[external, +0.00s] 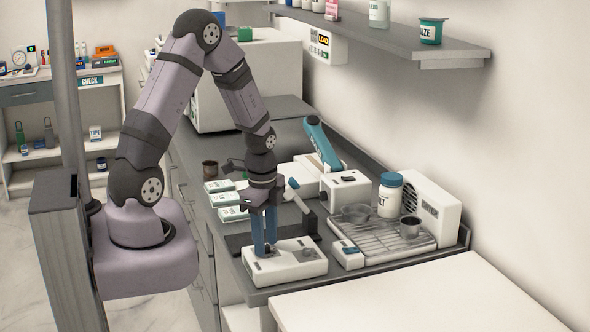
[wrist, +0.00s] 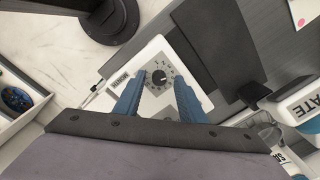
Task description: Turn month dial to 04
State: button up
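The month dial is a small black knob (wrist: 158,77) ringed by small marks on a white box (external: 290,265). The box's label reads "MONTH" in the wrist view. The box sits near the front edge of the grey counter. My gripper (external: 265,250) points down over the box with its two blue fingers apart. In the wrist view the fingers of my gripper (wrist: 158,82) stand on either side of the dial, with nothing seen between them but the dial area. Whether they touch the knob is not clear. The dial's pointer setting is too small to read.
A dark flat pad (wrist: 212,42) lies beside the box. To the right stand a slatted tray (external: 385,238) with metal cups and a white jar (external: 389,195). White packets (external: 228,198) lie behind on the left. A pale table (external: 430,295) is in front.

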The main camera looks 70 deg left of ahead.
jog(key=shift+s+d+r+b, duration=0.1)
jog(key=shift+r+b, duration=0.4)
jog(key=shift+r, duration=1.35)
jog(key=shift+s+d+r+b, duration=0.1)
jog(key=shift+r+b, duration=0.4)
jog(key=shift+r, duration=1.3)
